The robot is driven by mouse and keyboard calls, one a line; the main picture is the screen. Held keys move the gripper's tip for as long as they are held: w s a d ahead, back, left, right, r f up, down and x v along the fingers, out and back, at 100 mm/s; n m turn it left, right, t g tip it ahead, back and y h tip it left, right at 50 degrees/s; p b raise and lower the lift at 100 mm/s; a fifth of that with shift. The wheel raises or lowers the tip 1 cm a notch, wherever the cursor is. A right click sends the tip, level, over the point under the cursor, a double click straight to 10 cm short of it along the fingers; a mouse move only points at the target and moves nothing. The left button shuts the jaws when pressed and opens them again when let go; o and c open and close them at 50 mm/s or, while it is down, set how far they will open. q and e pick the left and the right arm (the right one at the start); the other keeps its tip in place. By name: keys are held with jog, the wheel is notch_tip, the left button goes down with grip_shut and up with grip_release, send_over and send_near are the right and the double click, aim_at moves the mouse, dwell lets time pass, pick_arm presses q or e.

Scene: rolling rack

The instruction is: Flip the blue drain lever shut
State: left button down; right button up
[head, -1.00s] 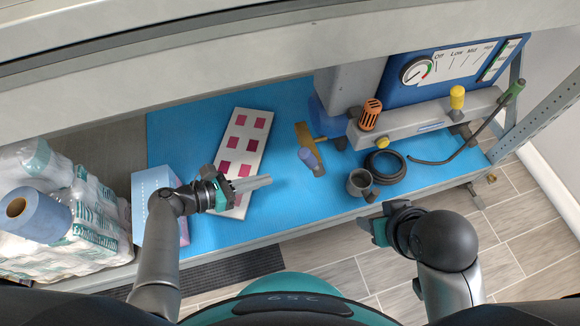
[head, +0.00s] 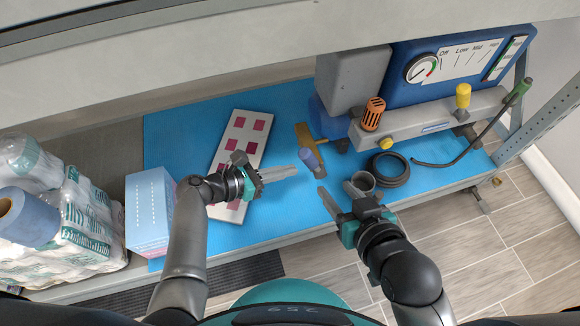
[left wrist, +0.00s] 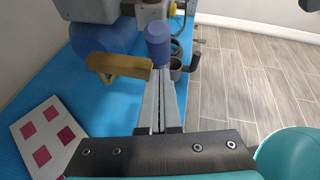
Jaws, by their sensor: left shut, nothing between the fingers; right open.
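The drain lever's blue cylindrical grip (head: 311,159) sticks out toward me from the brass-coloured valve part (head: 304,134), below the grey and blue machine. My left gripper (head: 296,169) is shut and empty, its fingertips just left of the blue grip. In the left wrist view the blue grip (left wrist: 158,46) stands right beyond the shut fingertips (left wrist: 160,72), with the brass part (left wrist: 120,66) to its left. I cannot tell whether the fingertips touch the grip. My right gripper (head: 343,190) is open and empty, to the right of the lever by the grey mug.
A grey mug (head: 361,183) and a black ring (head: 388,168) lie right of the lever. A white panel with red squares (head: 230,150), a light-blue box (head: 150,212) and wrapped bottles (head: 85,225) are at left. The rack's top (head: 190,75) overhangs the blue mat (head: 178,140).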

pick_arm(q)
jog(key=shift+w+d+r, duration=0.3)
jog(key=shift+w+d, duration=0.1)
jog(key=shift+d, duration=0.15)
pick_arm(e)
jog(key=shift+w+a+r+t, duration=0.15)
jog(key=shift+a+r+t, duration=0.05)
jog(key=shift+a+t, duration=0.25)
